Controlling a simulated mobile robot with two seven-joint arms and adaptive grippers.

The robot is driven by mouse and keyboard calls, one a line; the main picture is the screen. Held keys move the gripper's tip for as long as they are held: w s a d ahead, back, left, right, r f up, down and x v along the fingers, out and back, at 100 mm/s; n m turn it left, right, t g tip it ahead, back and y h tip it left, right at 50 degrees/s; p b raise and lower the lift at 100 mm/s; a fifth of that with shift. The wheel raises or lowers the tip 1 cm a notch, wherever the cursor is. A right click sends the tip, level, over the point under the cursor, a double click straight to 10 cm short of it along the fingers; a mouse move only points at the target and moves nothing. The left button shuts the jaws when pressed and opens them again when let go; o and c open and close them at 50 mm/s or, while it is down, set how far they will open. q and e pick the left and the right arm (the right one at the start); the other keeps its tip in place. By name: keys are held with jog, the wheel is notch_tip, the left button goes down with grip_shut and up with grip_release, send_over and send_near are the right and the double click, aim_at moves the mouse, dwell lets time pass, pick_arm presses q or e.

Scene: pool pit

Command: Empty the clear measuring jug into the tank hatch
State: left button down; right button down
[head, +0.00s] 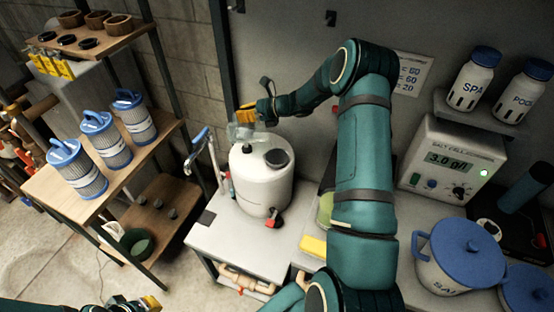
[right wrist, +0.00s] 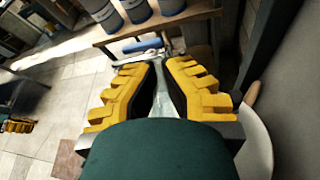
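The clear measuring jug (head: 241,131) is at the top left of the white tank (head: 262,188), partly hidden by my right gripper (head: 247,114). The gripper is shut on the jug, with yellow fingers either side of a clear part. In the right wrist view, that clear part (right wrist: 170,82) shows between the fingers of my right gripper (right wrist: 168,75). I cannot tell the jug's tilt or contents. The tank's top has a dark round hatch (head: 278,158), right of the jug; I cannot tell if it is open. My left gripper (head: 148,303) is at the bottom edge, mostly cut off.
A tap with a blue lever (head: 200,136) stands left of the tank. Shelves with blue-topped filter cartridges (head: 98,140) are further left. A salt cell box (head: 452,160) and a blue-lidded salt pot (head: 460,255) stand right. The wall is close behind.

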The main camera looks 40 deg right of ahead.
jog(key=shift+s+d+f+t+y+b, duration=0.1)
jog(key=shift+s+d+t+y+b, duration=0.2)
jog(key=shift+s+d+b, duration=0.15)
jog(key=shift+a+b, duration=0.1)
jog(key=shift+b, duration=0.25)
jog(key=shift+s+d+f+t+y+b, duration=0.2)
jog(key=shift+s+d+t+y+b, duration=0.15)
jog(key=shift+t+b, duration=0.45)
jog(key=shift+s+d+f+t+y+b, duration=0.4)
jog(key=shift+s+d+y+b, duration=0.2)
jog(key=shift+b, duration=1)
jog(key=shift+s+f+b, duration=0.1)
jog(key=shift+s+b, duration=0.15)
jog(key=shift+b, duration=0.05)
